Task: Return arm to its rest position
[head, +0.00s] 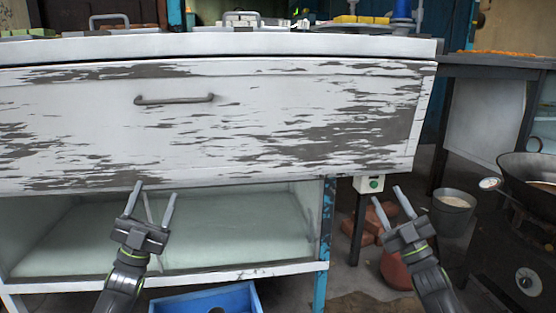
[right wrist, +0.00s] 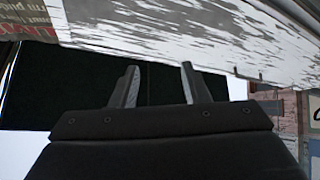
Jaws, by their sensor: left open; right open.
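My left gripper (head: 150,204) is in front of the open lower shelf of a worn white counter (head: 250,115), with its two fingers apart and nothing between them. My right gripper (head: 389,204) is to the right of the shelf, below the counter's right end. It is open and empty. In the right wrist view its two fingers (right wrist: 157,86) stand apart against a dark area, with the peeling white surface above them. Both grippers appear clear of the counter, though the exact gap cannot be told.
A drawer handle (head: 175,99) sits on the counter front. A small box with a green button (head: 370,184), a grey bucket (head: 454,213) and a dark wok (head: 530,182) are at the right. Reddish bricks (head: 362,231) lie beneath.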

